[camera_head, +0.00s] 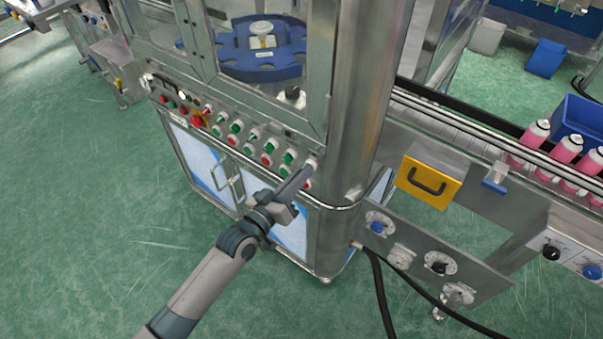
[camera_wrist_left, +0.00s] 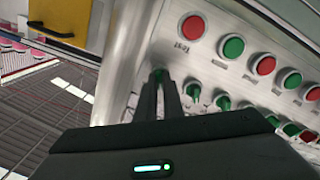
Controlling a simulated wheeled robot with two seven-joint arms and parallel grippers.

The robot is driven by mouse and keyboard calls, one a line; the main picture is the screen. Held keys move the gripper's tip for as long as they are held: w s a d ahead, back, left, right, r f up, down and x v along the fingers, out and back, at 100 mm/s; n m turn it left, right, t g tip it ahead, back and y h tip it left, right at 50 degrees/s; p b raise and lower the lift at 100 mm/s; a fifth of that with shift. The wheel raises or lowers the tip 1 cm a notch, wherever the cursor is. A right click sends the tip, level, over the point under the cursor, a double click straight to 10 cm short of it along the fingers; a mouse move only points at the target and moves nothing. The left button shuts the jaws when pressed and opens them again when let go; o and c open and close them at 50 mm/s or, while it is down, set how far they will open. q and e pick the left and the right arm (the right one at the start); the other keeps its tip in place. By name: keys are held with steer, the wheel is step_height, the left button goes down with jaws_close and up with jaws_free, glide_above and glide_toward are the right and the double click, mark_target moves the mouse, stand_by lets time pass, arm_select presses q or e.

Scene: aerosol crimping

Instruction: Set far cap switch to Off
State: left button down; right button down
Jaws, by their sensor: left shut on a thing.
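The control panel (camera_head: 245,135) runs along the front of the steel machine cabinet, with rows of red and green buttons and small switches. My left gripper (camera_head: 305,172) reaches up to the panel's right end, at the last switch (camera_head: 312,161). In the left wrist view, my dark fingers (camera_wrist_left: 162,86) are closed around a green switch knob (camera_wrist_left: 159,74), which is mostly hidden between them. Its marking and setting cannot be read. Other green switches (camera_wrist_left: 194,92) stand just beside the fingers. My right gripper is not in view.
A red button (camera_wrist_left: 193,27) and a green button (camera_wrist_left: 232,46) sit close to the fingers. A rounded steel post (camera_head: 360,90) stands right of the panel. Green floor is open at left.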

arm_select(q)
steer(key=c, duration=1.9)
jaws_free()
